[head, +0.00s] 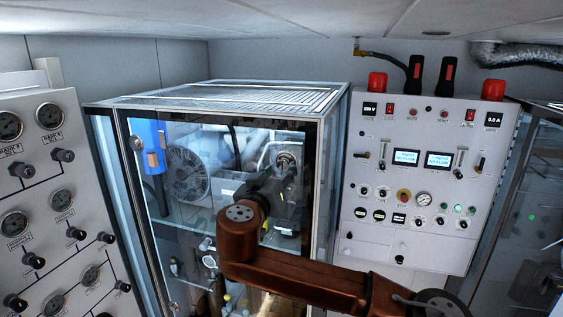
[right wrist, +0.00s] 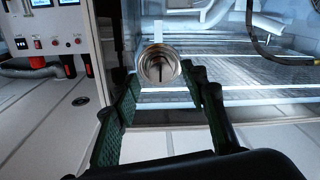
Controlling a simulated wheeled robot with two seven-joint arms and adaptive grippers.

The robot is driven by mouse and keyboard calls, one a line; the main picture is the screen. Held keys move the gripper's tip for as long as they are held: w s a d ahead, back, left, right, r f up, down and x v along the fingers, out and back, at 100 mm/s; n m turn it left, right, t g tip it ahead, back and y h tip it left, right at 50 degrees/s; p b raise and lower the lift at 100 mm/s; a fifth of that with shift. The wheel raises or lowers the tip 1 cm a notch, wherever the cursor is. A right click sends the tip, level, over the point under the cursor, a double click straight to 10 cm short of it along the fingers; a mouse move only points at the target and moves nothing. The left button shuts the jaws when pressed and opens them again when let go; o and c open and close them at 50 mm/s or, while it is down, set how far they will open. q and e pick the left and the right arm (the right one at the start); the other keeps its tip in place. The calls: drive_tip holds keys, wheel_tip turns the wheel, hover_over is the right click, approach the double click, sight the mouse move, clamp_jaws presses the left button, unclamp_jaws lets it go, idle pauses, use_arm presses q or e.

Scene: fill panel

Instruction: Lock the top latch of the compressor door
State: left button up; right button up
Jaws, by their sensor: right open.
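The compressor cabinet's glass door (head: 190,225) is in the middle of the head view and looks closed. A round silver latch (head: 136,143) sits high on its left edge, and another (head: 173,306) sits low on that edge. My right gripper (head: 286,172) is in front of the glass, right of the upper left latch, and open. In the right wrist view, a round metal cup with a slot inside (right wrist: 158,66) appears between the tips of my right gripper (right wrist: 168,80). Whether they touch it, and whether it is a door latch, I cannot tell. My left gripper is not in view.
A control panel (head: 375,215) with switches and two screens stands right of the cabinet. A gauge panel (head: 85,200) stands at the left. The cabinet's right post (head: 328,180) is close to my right gripper. My right arm crosses the lower middle.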

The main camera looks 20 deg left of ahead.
drive_tip(key=shift+w+r+p, duration=0.1)
drive_tip(key=shift+w+p, duration=0.2)
drive_tip(key=shift+w, duration=0.5)
drive_tip(key=shift+w+a, duration=0.1)
drive_tip(key=shift+w, duration=0.15)
drive_tip(key=shift+f, duration=0.2)
clamp_jaws()
